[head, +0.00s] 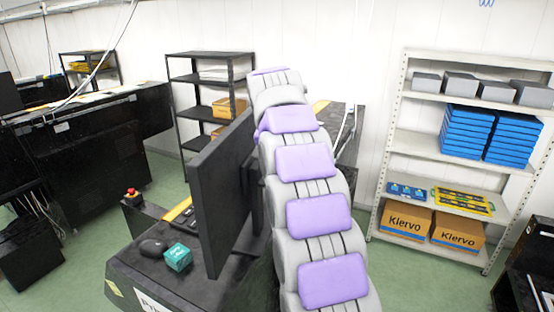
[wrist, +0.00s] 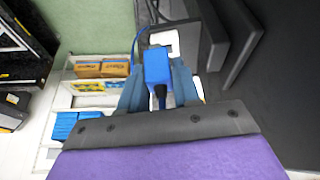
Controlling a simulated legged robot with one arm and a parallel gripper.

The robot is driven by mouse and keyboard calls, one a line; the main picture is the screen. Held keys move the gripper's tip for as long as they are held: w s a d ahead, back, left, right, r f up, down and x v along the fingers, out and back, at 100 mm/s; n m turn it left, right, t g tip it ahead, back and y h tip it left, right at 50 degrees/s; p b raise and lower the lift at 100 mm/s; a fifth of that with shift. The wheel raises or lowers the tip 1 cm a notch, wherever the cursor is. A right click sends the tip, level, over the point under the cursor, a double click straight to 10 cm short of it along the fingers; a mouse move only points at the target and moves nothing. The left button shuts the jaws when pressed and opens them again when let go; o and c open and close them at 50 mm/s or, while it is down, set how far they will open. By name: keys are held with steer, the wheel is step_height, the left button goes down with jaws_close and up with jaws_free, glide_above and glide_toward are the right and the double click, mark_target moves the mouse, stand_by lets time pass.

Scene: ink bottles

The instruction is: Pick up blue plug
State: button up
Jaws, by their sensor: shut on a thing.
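The blue plug (wrist: 157,66) shows in the wrist view between the two grey-blue fingers of my gripper (wrist: 157,88). My gripper is shut on it. A dark part sits below the plug between the fingers. A white block (wrist: 163,40) lies just beyond the plug; I cannot tell whether they touch. A blue cable (wrist: 134,48) runs up at the left of the plug. In the head view my arm hides the gripper and the plug.
A black monitor (head: 222,190) stands close left of my arm on a dark desk with a mouse (head: 153,247) and a teal cube (head: 177,257). A white shelf (head: 399,137) with boxes stands at the right. Green floor lies between.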

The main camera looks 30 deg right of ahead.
steer(key=s+a+r+b, duration=0.1)
steer(key=s+a, duration=0.3)
steer(key=s, duration=0.7)
steer(key=shift+s+a+b, duration=0.2)
steer(key=shift+a+b, duration=0.15)
steer(key=shift+b, duration=0.5)
